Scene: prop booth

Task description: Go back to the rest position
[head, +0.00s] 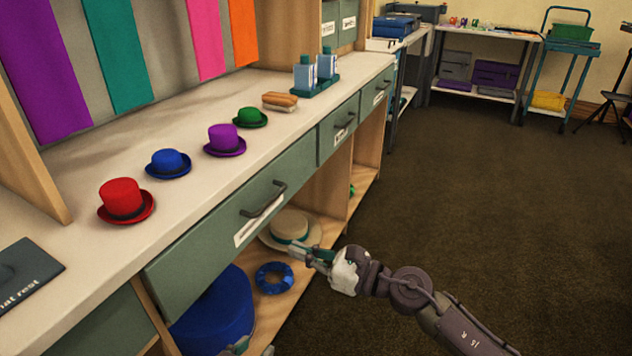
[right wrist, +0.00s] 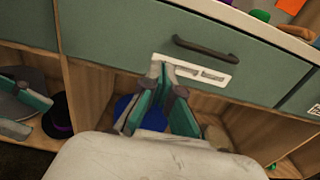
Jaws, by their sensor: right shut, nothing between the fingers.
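My right gripper (head: 303,254) reaches in from the right in the head view, in front of the open shelf under the grey-green drawer. Its fingers are shut and empty; in the right wrist view the fingertips (right wrist: 165,70) meet before the drawer's white label. My left gripper (head: 255,347) shows only as fingertips at the bottom edge of the head view, beside the blue round object. The tips look apart, with nothing seen between them. It also shows at the left of the right wrist view (right wrist: 38,108), near a dark hat (right wrist: 58,115).
The counter (head: 80,163) carries red (head: 124,200), blue (head: 168,163), purple (head: 224,140) and green (head: 250,117) hats. The closed drawer (head: 215,245) has a protruding handle (head: 263,199). Below are a straw hat (head: 290,226), blue ring (head: 273,278) and blue round object (head: 215,312).

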